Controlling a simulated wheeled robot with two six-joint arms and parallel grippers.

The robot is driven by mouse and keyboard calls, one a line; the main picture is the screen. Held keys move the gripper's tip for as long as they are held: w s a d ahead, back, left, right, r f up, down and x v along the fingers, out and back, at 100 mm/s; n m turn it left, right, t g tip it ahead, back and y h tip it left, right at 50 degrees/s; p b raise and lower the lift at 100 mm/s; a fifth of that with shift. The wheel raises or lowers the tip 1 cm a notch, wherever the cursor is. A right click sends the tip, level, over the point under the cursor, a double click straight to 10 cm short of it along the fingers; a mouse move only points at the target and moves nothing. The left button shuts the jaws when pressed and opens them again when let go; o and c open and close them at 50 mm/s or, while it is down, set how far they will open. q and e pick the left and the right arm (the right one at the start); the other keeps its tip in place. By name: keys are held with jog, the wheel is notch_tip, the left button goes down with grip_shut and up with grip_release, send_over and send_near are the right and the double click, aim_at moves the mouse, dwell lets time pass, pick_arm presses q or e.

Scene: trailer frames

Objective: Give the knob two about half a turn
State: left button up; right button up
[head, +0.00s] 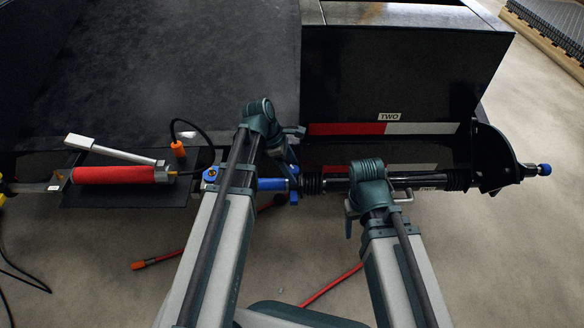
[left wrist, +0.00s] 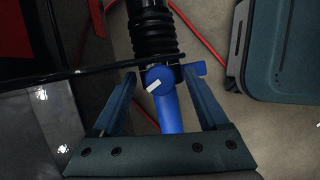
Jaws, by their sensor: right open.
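In the left wrist view a round blue knob (left wrist: 158,82) with a white pointer mark sits at the end of a black ribbed boot. The mark lies slanted, up to the right. My left gripper (left wrist: 160,76) is open, with a finger on each side of the knob and gaps showing. In the head view my left gripper (head: 288,160) is over the coupling and hides part of it. My right gripper (head: 352,222) is at the shaft, mostly hidden behind its wrist. A "TWO" label (head: 389,117) is on the dark panel above; another (head: 428,189) is on the shaft.
A black shaft (head: 420,181) runs right to a dark bracket (head: 495,158) with a blue end cap (head: 544,169). A red cylinder with a grey lever (head: 112,174) is at left. Red hoses (head: 330,287) lie on the floor. The lower right floor is clear.

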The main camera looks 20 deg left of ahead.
pick_arm(q)
jog(key=shift+r, duration=0.1)
jog(key=w+p+v, duration=0.1)
jog(key=p+v, duration=1.1)
jog(key=v, duration=0.1)
jog(key=shift+s+r+p, duration=0.35)
jog(key=shift+s+p, duration=0.05)
jog(key=shift+s, duration=0.1)
pick_arm(e)
notch_tip(320, 180, up, 13)
jog(key=shift+f, duration=0.15)
